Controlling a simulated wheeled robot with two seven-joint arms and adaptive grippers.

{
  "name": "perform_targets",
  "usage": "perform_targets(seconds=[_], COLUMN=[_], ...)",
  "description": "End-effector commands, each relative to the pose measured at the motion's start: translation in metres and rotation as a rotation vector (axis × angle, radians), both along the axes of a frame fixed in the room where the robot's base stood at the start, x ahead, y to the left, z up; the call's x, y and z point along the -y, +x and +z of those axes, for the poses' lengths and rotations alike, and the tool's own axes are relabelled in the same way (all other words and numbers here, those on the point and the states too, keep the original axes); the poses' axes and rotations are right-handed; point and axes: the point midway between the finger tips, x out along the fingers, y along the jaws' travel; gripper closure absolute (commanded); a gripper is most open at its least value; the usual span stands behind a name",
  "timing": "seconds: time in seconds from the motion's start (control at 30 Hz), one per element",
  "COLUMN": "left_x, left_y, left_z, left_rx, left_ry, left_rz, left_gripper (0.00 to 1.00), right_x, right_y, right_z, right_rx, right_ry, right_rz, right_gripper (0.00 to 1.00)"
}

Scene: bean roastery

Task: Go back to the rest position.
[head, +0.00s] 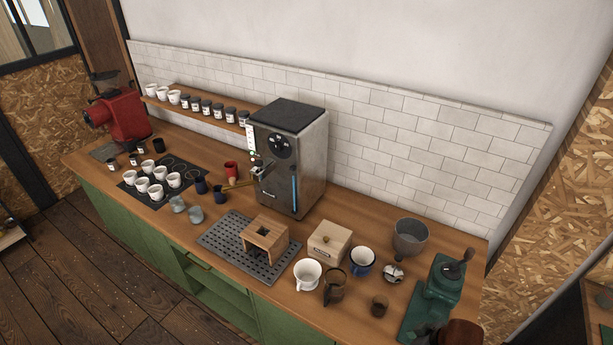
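Neither of my grippers shows in the head view, and no part of my arms can be made out. The long wooden counter (385,208) with green fronts runs across the view from the upper left to the lower right. Whether either gripper is open or shut, or holds anything, cannot be seen.
A coffee machine (300,165) stands mid-counter. A red grinder (122,115) is at the far left, a green grinder (437,290) at the right. White cups (157,190) stand on a dark mat. A wooden stand (265,240) sits on a drip tray (228,237). Open floor (80,270) lies front left.

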Motion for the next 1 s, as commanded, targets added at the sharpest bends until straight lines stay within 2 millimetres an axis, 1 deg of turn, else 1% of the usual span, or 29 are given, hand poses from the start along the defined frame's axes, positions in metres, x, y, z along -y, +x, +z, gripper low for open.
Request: perform_targets(seconds=[0.03, 0.2, 0.27, 0.4, 0.53, 0.63, 0.77, 0.9, 1.0], left_x=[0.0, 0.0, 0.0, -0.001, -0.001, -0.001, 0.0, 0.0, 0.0], left_y=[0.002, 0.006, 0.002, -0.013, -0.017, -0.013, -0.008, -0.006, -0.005], left_z=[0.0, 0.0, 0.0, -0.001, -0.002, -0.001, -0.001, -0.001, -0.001], left_rx=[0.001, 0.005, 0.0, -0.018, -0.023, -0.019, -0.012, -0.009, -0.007], left_ry=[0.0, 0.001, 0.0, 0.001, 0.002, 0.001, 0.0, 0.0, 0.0], left_rz=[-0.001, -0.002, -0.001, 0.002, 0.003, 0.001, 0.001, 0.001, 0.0], left_gripper=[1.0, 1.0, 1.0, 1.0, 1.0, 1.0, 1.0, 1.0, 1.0], right_x=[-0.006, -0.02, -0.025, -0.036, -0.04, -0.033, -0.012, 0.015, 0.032], right_y=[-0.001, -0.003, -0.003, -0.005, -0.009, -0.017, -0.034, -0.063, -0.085], right_z=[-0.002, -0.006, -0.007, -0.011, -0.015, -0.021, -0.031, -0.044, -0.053], right_rx=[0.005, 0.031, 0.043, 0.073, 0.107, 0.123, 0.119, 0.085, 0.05], right_ry=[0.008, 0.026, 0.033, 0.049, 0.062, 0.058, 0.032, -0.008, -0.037], right_rz=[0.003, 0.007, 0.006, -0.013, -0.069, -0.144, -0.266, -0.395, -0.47], right_gripper=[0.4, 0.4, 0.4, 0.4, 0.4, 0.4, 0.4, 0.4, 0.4])
